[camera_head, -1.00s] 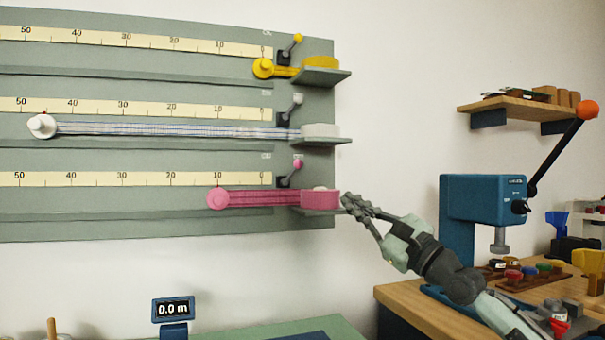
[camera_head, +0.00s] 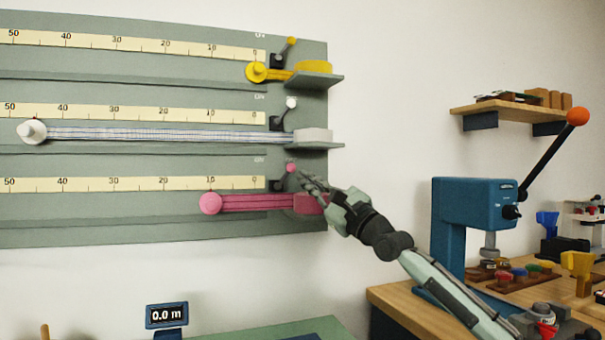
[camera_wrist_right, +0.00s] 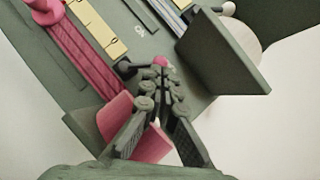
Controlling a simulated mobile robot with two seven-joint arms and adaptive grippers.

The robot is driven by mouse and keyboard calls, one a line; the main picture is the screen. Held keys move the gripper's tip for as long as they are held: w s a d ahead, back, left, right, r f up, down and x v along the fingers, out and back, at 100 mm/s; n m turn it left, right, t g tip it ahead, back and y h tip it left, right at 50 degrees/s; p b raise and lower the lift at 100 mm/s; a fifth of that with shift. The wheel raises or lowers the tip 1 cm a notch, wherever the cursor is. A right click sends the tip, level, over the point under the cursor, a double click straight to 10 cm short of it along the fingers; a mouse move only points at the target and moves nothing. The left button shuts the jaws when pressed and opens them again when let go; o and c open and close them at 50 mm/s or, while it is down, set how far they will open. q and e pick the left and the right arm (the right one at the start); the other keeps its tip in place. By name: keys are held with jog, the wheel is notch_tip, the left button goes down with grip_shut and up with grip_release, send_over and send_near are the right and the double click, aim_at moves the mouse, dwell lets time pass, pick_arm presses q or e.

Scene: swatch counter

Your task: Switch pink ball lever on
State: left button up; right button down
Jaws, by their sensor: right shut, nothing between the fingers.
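The pink ball lever (camera_head: 291,168) is on the bottom row of the grey-green wall panel, its ball up and to the right of its dark base. In the right wrist view the pink ball (camera_wrist_right: 160,61) shows just beyond my fingertips; whether they touch cannot be told. My right gripper (camera_head: 306,179) is shut and empty, just right of and below the ball, in front of the pink spool (camera_head: 312,203), which it partly hides. It also shows in the right wrist view (camera_wrist_right: 162,78). My left gripper is out of view.
The white lever (camera_head: 291,103) and white spool (camera_head: 312,135) on its shelf are above. The yellow lever (camera_head: 291,42) is higher. A pink strip (camera_head: 255,203) runs left from the pink spool. A blue press (camera_head: 470,205) stands right on a wooden bench.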

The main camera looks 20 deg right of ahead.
jog(key=shift+x, duration=1)
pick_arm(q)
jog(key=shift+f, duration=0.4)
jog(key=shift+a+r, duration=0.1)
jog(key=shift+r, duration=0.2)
pick_arm(e)
jog(key=shift+a+r, duration=0.1)
jog(key=shift+r, duration=0.05)
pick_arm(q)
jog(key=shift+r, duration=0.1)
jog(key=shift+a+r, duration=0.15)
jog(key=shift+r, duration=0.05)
pick_arm(e)
jog(key=shift+r, duration=0.1)
pick_arm(q)
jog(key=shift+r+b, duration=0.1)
jog(key=shift+b, duration=0.2)
